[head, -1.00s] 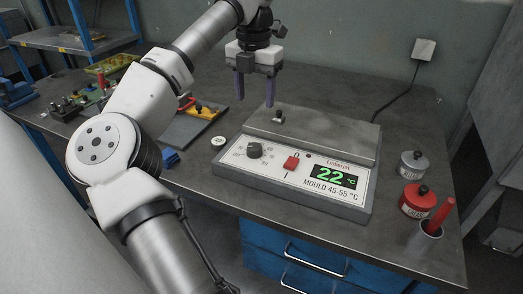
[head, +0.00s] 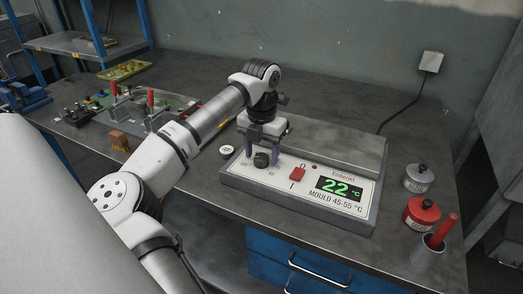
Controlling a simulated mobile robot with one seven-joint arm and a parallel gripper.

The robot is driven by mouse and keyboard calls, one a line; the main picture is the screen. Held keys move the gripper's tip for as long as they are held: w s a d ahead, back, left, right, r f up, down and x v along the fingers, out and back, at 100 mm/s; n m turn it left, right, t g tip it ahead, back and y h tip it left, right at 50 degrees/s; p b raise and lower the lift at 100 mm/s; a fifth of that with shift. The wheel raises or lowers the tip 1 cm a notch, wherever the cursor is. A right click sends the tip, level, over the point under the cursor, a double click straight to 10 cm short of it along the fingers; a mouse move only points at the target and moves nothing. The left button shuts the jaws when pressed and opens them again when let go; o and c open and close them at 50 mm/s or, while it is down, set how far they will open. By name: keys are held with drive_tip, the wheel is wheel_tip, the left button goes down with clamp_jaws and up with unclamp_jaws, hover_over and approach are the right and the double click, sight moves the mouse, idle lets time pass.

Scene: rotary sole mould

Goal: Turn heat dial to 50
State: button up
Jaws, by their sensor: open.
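The heater unit (head: 310,212) is a grey box with a light front panel on the bench. Its black heat dial (head: 262,159) is at the left of the panel; the scale around it is partly hidden and I cannot read where it points. My gripper (head: 262,156) points down with its two purple fingers apart, one on each side of the dial. I cannot tell whether they touch it. A red switch (head: 297,174) sits right of the dial. The display (head: 340,188) reads 22 °C, above the label MOULD 45-55 °C.
A grey lidded pot (head: 418,179), a red lidded pot (head: 421,212) and a cup with a red-handled tool (head: 430,252) stand right of the unit. A small white round thing (head: 227,149) lies to its left. Clamps and a green board (head: 165,108) lie farther left.

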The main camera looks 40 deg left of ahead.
drive_tip(key=shift+f, duration=0.25)
drive_tip(key=c, duration=1)
